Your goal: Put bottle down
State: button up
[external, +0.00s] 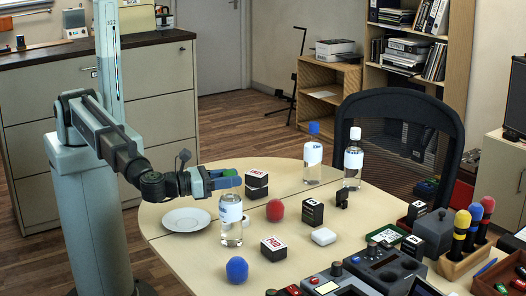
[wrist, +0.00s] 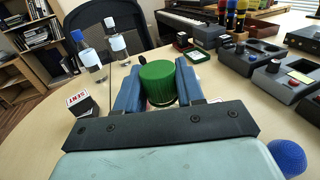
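A clear bottle (external: 231,222) with a white label is upright at the near left part of the wooden table (external: 185,249). Its base is at or very close to the tabletop; I cannot tell whether it touches. My gripper (external: 228,180) is at the bottle's top, reaching in from the left. In the wrist view the bottle's green cap (wrist: 158,82) sits between my two blue fingers (wrist: 158,90), which close in on both sides of it. The bottle's body is mostly hidden below the cap there.
A white plate (external: 186,220) lies left of the bottle. A red ball (external: 275,210), a blue ball (external: 237,270) and a black-and-white box (external: 273,248) are near it. Two other bottles, one blue-capped (external: 313,155) and one white-capped (external: 353,160), stand farther back. Control boxes crowd the right.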

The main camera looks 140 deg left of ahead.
jog(key=o, duration=0.4)
jog(key=shift+o, duration=0.3)
jog(key=v, duration=1.3)
jog(key=shift+s+d+r, duration=0.2)
jog(key=shift+s+d, duration=0.05)
jog(key=shift+s, duration=0.25)
